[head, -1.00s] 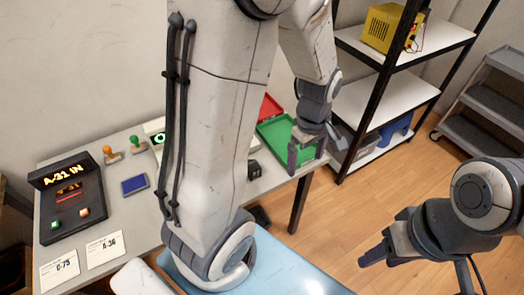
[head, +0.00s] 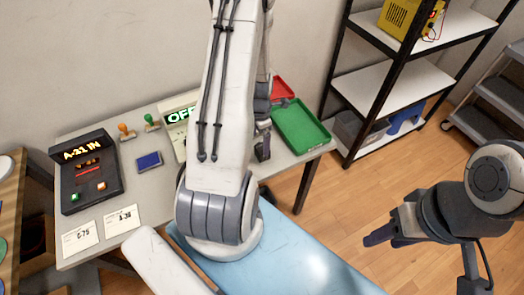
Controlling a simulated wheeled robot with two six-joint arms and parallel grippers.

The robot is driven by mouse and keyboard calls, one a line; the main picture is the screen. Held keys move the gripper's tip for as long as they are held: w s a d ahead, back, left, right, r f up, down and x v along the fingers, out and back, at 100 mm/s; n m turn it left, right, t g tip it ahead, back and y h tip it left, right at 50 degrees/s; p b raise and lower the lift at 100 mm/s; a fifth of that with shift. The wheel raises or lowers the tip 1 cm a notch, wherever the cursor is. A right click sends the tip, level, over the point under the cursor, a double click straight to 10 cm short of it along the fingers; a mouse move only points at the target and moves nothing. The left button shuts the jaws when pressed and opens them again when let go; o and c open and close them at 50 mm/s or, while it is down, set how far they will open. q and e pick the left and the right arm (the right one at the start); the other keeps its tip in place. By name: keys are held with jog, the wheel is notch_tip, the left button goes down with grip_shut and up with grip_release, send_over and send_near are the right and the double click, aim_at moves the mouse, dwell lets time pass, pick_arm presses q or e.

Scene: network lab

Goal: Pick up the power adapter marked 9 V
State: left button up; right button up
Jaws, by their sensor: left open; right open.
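No power adapter with a readable 9 V mark shows; my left arm covers the middle of the table, where small dark items showed earlier. My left gripper (head: 262,148) is only partly visible past the arm's right edge, over the table beside the green tray. It is open, and I see nothing held in it. My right gripper (head: 385,230) is open and empty over the wooden floor at the right, away from the table.
The table (head: 150,205) carries a lit display box (head: 88,170), two cards, stamps, a blue pad (head: 149,161), a sign reading OFF (head: 180,115), a green tray (head: 300,126) and a red tray (head: 281,90). A shelf (head: 400,75) stands behind right.

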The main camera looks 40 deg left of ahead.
aim_at(262, 147)
pick_arm(q)
jog(key=f, duration=0.3)
jog(key=f+p, duration=0.1)
jog(key=f, duration=0.1)
jog(key=shift+w+d, duration=0.1)
jog(key=shift+d, duration=0.2)
jog(key=c, duration=1.5)
jog(key=shift+r, duration=0.1)
jog(key=shift+c, duration=0.2)
jog(key=shift+r, duration=0.1)
